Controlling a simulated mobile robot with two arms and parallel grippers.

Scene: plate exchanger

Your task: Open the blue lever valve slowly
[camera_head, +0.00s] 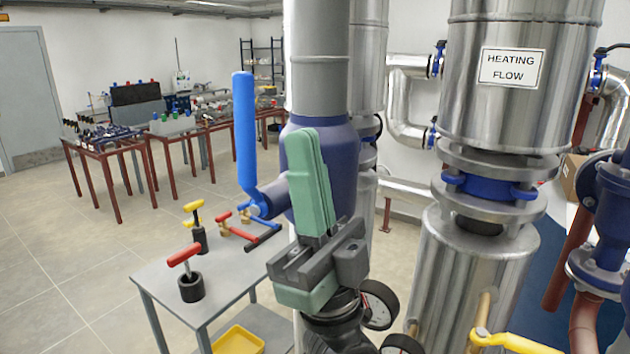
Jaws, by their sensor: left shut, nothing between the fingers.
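The blue lever (245,135) stands upright on the left side of the valve, bent at its lower end where it meets the stem. The valve's dark blue body (338,165) sits on a grey vertical pipe (320,60). My left gripper (306,142) is in front of the valve body, with its green fingers pointing up and shut on nothing. It is to the right of the lever, with a visible gap between them in the picture. The gripper hides part of the valve body and the pipe below it. My right gripper is not in view.
A small grey table (225,285) at lower left holds valves with red (184,255) and yellow (194,206) handles. A large metal pipe marked "HEATING FLOW" (513,67) stands at right. A yellow handle (510,342) is at bottom right.

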